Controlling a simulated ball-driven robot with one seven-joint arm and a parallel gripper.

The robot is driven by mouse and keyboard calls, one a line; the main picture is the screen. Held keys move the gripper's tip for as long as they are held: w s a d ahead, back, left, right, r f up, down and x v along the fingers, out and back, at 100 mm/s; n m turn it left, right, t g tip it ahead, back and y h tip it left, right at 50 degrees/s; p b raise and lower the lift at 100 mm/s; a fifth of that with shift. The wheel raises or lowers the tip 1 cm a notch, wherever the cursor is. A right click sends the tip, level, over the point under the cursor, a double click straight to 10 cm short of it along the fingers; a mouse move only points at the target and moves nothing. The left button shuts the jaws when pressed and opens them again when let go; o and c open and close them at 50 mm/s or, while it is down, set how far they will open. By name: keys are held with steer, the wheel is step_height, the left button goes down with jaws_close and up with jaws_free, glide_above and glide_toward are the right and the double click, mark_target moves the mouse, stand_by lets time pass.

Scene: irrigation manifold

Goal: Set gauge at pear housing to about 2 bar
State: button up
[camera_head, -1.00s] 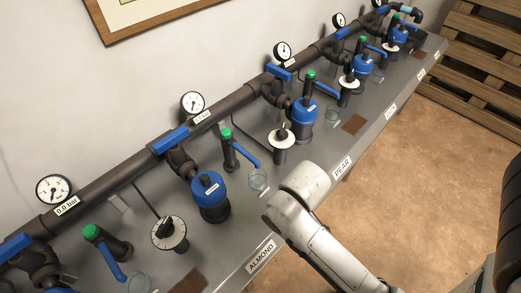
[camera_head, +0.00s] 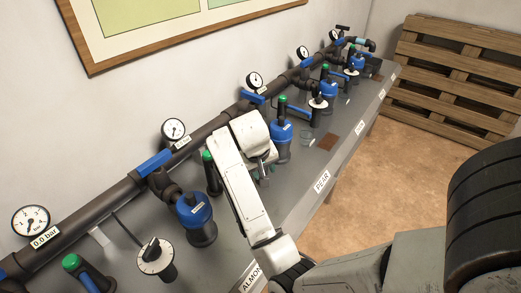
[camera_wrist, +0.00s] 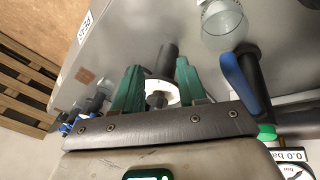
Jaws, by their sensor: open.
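The PEAR label (camera_head: 322,181) is on the bench's front edge. The blue housing (camera_head: 282,140) behind it stands just right of my white arm. In the wrist view, my gripper (camera_wrist: 158,68) is open, its two green fingers apart. A dark knob (camera_wrist: 157,99) on a white dial disc (camera_wrist: 172,93) with a dark post shows between the fingers. I cannot tell whether they touch it. My arm hides this knob in the head view. A gauge (camera_head: 254,80) stands on the pipe behind the housing; its reading is too small to tell.
A clear cup (camera_wrist: 222,25), a blue lever (camera_wrist: 240,85) and its green cap (camera_wrist: 266,132) are close right of my fingers. Another blue housing (camera_head: 196,217) and a dial knob (camera_head: 155,255) stand left of my arm. Wooden pallets (camera_head: 455,75) lean at the back right.

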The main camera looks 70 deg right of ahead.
steer(key=w+d+r+m+y+b, duration=0.4)
steer(key=w+d+r+m+b, duration=0.15)
steer(key=d+r, duration=0.45)
steer(key=f, duration=0.3)
steer(key=f+p, duration=0.1)
steer(key=f, duration=0.6)
steer(key=shift+s+f, duration=0.1)
steer(key=shift+s, duration=0.3)
jaws_close()
